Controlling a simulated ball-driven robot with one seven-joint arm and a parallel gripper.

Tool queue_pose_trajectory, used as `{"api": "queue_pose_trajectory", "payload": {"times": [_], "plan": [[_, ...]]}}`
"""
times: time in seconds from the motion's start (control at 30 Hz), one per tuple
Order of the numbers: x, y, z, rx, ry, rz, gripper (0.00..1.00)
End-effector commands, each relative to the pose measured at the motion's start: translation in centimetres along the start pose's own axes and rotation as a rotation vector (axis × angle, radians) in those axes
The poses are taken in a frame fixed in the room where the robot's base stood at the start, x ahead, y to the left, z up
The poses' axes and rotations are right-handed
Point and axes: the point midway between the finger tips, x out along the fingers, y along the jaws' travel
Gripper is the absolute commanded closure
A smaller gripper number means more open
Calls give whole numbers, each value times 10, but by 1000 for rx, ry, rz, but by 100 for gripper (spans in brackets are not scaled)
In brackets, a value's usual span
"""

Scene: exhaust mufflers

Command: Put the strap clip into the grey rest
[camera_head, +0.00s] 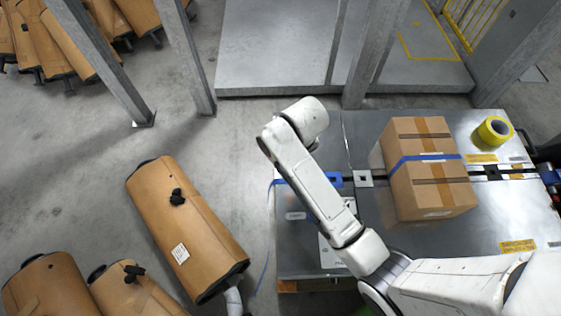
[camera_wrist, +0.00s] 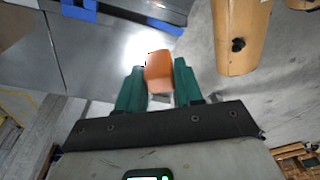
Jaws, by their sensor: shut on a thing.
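My gripper (camera_wrist: 159,68) shows in the wrist view with its green fingers on both sides of an orange block-like piece (camera_wrist: 158,77), which I take for the strap clip. It is shut on this piece, whose far end reaches past the fingertips. In the head view my white arm reaches over the left part of the metal table; the fingers and held piece are hidden there. A small light grey square with a dark centre (camera_head: 363,179) lies on the table beside a blue part (camera_head: 334,180). I cannot tell whether that square is the grey rest.
A cardboard box with a blue strap (camera_head: 425,185) stands on the metal table (camera_head: 385,245). A yellow tape roll (camera_head: 494,131) lies at the back right. A brown-wrapped muffler (camera_head: 185,222) lies on the floor left of the table. Steel posts stand behind.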

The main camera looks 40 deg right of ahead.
Motion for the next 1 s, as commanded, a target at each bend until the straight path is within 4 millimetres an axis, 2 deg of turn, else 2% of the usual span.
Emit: {"api": "queue_pose_trajectory", "payload": {"times": [0.47, 0.8, 1.0], "plan": [[-27, 63, 12, 122, 0, 19, 96], [-58, 133, 40, 269, -1, 42, 96], [-65, 169, 62, 352, -3, 54, 96]]}}
